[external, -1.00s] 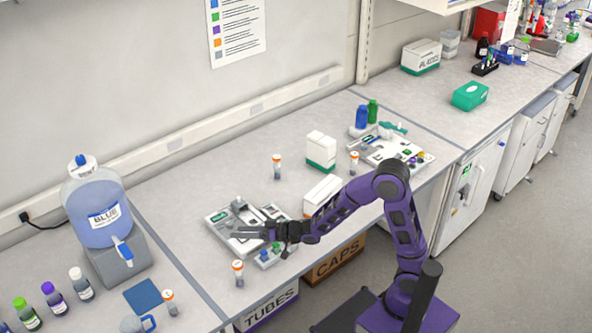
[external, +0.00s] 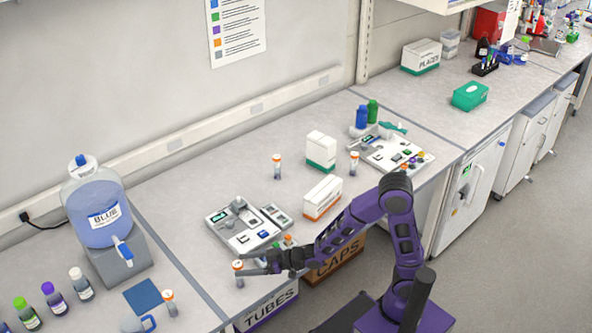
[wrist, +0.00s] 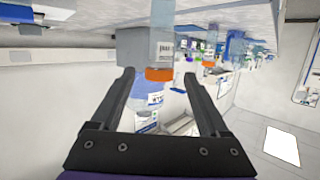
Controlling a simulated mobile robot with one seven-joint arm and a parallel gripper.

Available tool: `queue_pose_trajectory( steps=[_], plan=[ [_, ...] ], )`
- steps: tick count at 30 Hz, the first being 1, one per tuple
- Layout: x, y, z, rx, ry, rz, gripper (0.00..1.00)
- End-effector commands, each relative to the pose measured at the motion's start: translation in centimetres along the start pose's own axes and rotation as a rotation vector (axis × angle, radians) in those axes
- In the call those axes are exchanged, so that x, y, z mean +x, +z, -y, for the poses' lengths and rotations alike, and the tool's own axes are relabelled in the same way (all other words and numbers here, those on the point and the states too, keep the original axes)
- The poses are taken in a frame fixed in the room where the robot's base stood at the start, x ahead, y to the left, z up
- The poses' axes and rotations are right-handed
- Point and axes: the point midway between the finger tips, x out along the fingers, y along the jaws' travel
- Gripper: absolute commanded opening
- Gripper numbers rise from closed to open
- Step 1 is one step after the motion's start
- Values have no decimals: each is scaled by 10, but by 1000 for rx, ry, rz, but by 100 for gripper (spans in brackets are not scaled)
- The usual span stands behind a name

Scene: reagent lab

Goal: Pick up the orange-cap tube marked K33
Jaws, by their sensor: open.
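Another orange-cap tube (wrist: 210,52) is beyond.
A grey-white device (external: 225,240) lies just behind my gripper. An orange-striped box (external: 322,197) and a green-striped box (external: 320,150) stand farther back. A blue-liquid carboy (external: 98,210) is at left. Clear bench lies left of the device.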

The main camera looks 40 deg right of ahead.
Motion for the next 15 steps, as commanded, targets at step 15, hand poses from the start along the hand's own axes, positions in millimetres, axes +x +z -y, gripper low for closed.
queue_pose_trajectory(
  steps=[15],
  plan=[
    [23, 6, 0, -35, -2, 41, 78]
  ],
)
